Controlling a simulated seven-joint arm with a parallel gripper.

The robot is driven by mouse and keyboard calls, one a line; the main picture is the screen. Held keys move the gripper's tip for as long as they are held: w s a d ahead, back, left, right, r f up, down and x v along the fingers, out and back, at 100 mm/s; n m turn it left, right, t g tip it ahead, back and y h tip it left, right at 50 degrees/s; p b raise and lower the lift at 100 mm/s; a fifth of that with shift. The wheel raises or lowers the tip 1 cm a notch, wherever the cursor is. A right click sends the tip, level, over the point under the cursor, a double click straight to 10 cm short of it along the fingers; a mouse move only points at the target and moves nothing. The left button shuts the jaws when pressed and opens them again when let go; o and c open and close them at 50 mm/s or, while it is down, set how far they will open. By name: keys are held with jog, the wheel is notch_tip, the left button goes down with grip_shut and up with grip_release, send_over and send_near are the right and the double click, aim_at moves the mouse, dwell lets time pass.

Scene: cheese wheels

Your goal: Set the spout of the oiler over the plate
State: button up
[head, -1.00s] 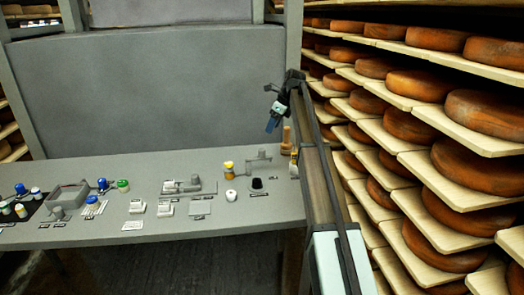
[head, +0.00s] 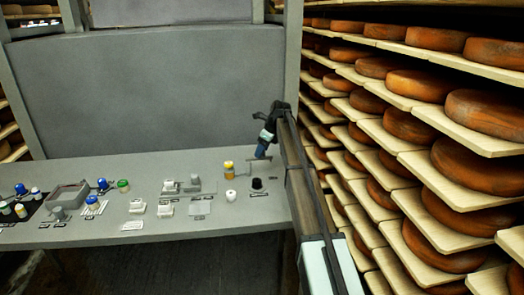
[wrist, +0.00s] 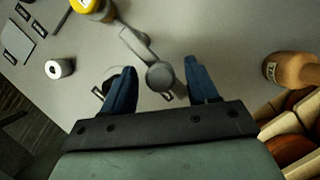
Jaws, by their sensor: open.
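My gripper (head: 261,154) is at the right end of the table, pointing down. In the wrist view its blue fingers (wrist: 160,70) are open and empty. Between and just beyond them is a grey piece with an arm and a round end (wrist: 160,76), which looks like the oiler; I cannot tell which end is its spout. In the head view my gripper partly hides it. A flat grey square plate (head: 200,207) lies on the table to the left, and it also shows at the wrist view's upper left (wrist: 17,42).
A yellow-topped jar (head: 229,167) and a white roll (head: 231,195) stand left of the gripper. A black piece (head: 257,184) is in front. A wooden bottle-shaped piece (wrist: 290,70) stands to the right. Cheese shelves (head: 440,120) rise at right.

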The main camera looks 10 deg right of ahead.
jog(key=shift+f, duration=0.25)
grip_shut()
dwell(0.5)
